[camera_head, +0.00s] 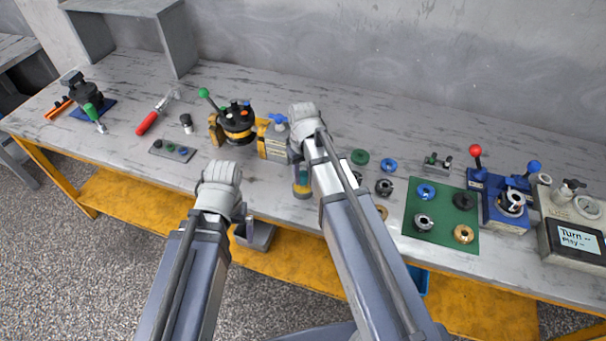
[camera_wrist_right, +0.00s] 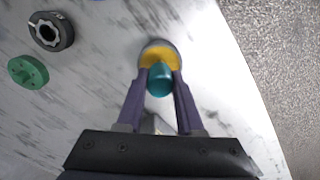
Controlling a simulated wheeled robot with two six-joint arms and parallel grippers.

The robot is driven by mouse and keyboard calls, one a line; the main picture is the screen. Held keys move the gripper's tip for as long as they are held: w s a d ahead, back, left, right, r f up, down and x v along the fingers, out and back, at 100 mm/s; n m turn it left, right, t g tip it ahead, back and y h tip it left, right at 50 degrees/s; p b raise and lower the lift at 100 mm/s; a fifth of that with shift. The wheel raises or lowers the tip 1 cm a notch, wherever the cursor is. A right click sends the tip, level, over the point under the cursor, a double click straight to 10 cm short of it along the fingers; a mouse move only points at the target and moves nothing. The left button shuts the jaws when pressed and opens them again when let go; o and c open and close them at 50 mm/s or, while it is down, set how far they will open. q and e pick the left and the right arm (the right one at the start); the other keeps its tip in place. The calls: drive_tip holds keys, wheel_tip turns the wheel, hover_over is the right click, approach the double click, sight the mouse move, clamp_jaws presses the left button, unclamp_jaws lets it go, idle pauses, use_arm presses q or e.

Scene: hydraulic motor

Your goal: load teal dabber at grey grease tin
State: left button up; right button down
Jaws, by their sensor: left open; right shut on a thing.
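The teal dabber (camera_wrist_right: 160,82) is between the fingers of my right gripper (camera_wrist_right: 160,74), which is shut on it. The grey grease tin (camera_wrist_right: 146,46) with yellow grease inside lies right at the dabber's end in the right wrist view. The dabber overlaps the grease there; I cannot tell whether it touches. In the head view the tin (camera_head: 303,193) stands near the table's front edge, below my right wrist, and the arm partly hides this spot. My left gripper (camera_head: 242,224) is open, at the front edge left of the tin; its fingers are barely visible.
A small grey plate (camera_head: 172,151) lies left.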

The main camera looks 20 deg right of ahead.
drive_tip(key=shift+r+p, duration=3)
drive_tip(key=shift+r, duration=0.3)
